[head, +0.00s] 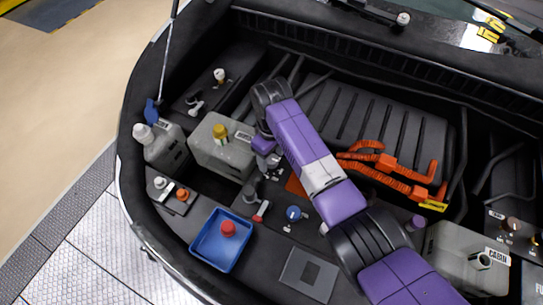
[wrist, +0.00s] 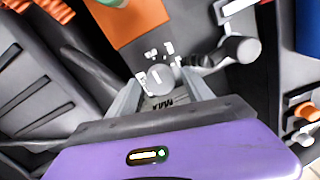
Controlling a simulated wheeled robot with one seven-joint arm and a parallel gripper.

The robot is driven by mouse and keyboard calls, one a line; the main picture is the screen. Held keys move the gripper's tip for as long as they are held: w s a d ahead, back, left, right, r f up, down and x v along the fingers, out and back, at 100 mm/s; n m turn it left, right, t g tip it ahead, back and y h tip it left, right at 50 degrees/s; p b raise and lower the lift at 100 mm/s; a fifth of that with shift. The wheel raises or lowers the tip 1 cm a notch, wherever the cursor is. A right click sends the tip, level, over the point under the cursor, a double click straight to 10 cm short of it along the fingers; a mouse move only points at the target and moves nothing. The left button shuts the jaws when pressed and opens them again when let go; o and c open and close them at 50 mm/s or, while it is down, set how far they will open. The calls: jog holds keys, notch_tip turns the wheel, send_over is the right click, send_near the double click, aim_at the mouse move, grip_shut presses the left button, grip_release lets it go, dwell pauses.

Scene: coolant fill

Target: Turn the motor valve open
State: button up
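A small round grey knob (wrist: 160,79) with white marks around it sits between my fingertips in the wrist view. I cannot tell for sure that it is the motor valve. My gripper (wrist: 161,76) points down at it, with its two fingers apart on either side. Contact with the knob does not show clearly. A label lies between the fingers, too blurred to read surely. A grey lever (wrist: 238,49) stands beside the knob. In the head view my gripper (head: 266,161) is left of centre, and the arm hides part of the area below it.
A grey tank with a yellow cap (head: 220,133) stands left of my gripper. A blue knob (head: 293,213) and a red-tipped lever (head: 261,211) are nearer the front. A blue tray (head: 205,242) holds a red cap (head: 228,228). Orange cables (head: 385,165) lie to the right.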

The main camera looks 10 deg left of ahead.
aim_at(272, 159)
notch_tip(272, 159, up, 8)
jog(key=shift+f+b, duration=0.1)
jog(key=shift+b, duration=0.4)
dwell(0.5)
